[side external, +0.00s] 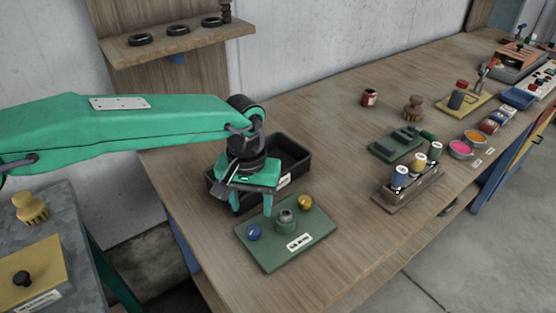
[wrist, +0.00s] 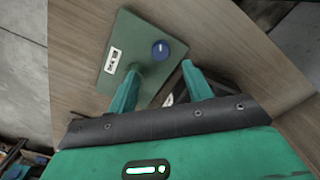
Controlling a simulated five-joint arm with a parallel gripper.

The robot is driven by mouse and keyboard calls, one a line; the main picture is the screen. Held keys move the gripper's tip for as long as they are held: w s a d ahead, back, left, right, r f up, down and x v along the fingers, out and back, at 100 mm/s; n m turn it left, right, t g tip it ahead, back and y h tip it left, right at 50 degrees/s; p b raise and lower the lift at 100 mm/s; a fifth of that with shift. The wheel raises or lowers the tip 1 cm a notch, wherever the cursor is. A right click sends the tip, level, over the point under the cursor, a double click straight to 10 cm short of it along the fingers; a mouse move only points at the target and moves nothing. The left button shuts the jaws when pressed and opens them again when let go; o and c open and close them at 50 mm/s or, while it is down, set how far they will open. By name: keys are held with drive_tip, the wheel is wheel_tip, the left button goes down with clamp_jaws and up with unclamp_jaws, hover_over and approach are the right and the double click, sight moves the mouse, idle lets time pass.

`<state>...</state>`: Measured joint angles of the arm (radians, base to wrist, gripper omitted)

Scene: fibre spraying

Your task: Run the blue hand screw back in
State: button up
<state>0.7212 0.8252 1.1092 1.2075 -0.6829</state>
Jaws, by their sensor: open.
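The blue hand screw (side external: 254,232) is a round blue knob on the left part of a green plate (side external: 272,262). The same plate carries a grey-green post (side external: 285,219) in the middle and a yellow knob (side external: 305,202) at the far right. My gripper (side external: 255,207) is open and points down above the plate's far left edge, apart from the blue knob. In the wrist view the blue hand screw (wrist: 160,50) shows ahead of the gap between the two spread green fingers (wrist: 160,76). Neither finger visibly touches it.
A black open bin (side external: 296,152) stands close behind my gripper. To the right are a rack of spools (side external: 410,190), a green tool block (side external: 397,147) and paint pots (side external: 461,149). The bench (side external: 345,215) is clear right of the plate.

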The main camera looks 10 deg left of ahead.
sight(253, 230)
drive_tip(key=shift+f, duration=0.1)
drive_tip(key=shift+f, duration=3.85)
drive_tip(key=shift+c, duration=0.2)
drive_tip(key=c, duration=0.9)
